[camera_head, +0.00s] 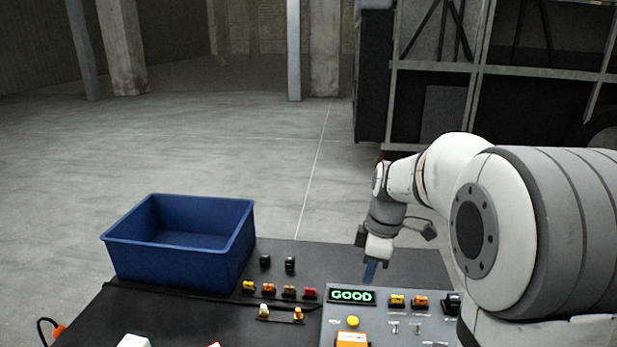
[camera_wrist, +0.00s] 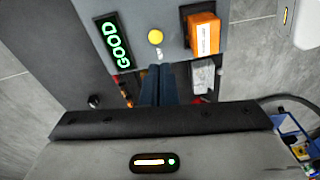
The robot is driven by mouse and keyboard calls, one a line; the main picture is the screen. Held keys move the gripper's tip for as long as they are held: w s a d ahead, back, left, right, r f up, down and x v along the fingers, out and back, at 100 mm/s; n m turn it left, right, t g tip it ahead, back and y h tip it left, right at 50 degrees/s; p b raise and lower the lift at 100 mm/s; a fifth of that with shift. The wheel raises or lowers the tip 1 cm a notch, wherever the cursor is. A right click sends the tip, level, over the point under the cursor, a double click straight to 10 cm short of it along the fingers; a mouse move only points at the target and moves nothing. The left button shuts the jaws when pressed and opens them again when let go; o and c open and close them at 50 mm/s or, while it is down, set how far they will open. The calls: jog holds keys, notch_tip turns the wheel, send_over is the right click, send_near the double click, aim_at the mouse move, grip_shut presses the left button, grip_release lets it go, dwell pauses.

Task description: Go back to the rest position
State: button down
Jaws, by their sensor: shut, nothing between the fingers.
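My gripper (camera_head: 370,271) is shut and empty. In the head view it points down above the dark table, just behind the grey control panel (camera_head: 385,325). In the wrist view my gripper's fingers (camera_wrist: 157,72) are together, over the edge of the panel. The panel's display (camera_head: 352,297) shows GOOD in green, and it also shows in the wrist view (camera_wrist: 114,41). A yellow button (camera_head: 353,321) and an orange block with a white label (camera_head: 352,339) sit below the display. My arm hides the panel's right part.
A blue bin (camera_head: 180,262) stands at the table's left. Several small coloured parts (camera_head: 289,291) stand in rows between bin and panel. The dark table (camera_head: 190,320) has bare room at front left. A metal frame structure (camera_head: 470,70) stands behind my arm. Open concrete floor lies beyond the table.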

jog(key=s+a+r+m+t+h, duration=0.1)
jog(key=s+m+t, duration=0.2)
jog(key=s+m, duration=1.1)
jog(key=s, duration=0.4)
jog(key=shift+s+a, duration=0.4)
